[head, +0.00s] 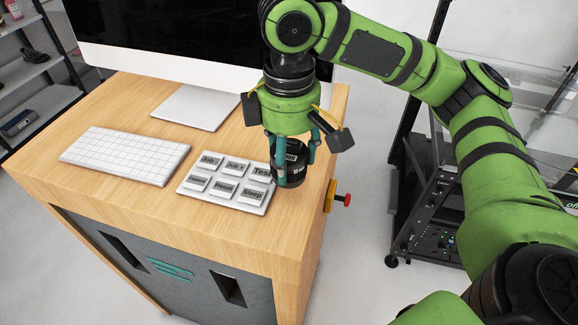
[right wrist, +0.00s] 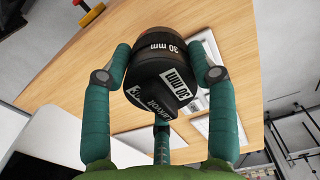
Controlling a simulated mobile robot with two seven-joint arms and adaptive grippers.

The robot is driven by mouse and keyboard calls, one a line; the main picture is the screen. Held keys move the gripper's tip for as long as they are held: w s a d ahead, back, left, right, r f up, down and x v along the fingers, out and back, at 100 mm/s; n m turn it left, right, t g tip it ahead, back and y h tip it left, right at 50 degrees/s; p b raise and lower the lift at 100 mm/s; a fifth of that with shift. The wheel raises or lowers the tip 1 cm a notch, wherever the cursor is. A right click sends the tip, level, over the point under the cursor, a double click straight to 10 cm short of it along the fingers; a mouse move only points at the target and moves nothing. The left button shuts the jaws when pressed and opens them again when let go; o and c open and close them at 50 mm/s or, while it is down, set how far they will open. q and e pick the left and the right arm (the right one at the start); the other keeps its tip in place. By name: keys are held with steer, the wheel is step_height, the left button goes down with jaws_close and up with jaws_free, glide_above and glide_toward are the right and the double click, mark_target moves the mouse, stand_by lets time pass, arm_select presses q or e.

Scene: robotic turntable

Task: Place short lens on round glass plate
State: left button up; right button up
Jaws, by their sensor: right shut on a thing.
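A short black lens (head: 291,160) is between the fingers of my right gripper (head: 290,158), over the right front part of the wooden desk. In the right wrist view the lens (right wrist: 158,75) shows white "30 mm" labels, and the right gripper's teal fingers (right wrist: 165,80) are closed around its sides. The lens is beside the right end of the button pad; I cannot tell whether its base touches the desk. The round glass plate is not clearly in view. My left gripper is not in view.
The wooden desk (head: 130,195) holds a white keyboard (head: 125,155), a button pad (head: 226,185) and a monitor stand (head: 195,106). A red knob (head: 347,199) sticks out from the desk's right side. A dark wheeled rack (head: 435,225) stands to the right.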

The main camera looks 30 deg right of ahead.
mark_target(289, 172)
step_height(289, 172, down, 4)
steer(key=shift+d+r+p, duration=0.1)
steer(key=shift+p, duration=0.35)
steer(key=o, duration=1)
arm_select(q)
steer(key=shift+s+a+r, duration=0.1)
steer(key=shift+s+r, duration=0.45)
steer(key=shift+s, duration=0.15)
arm_select(e)
steer(key=o, duration=0.4)
steer(key=shift+o, duration=0.2)
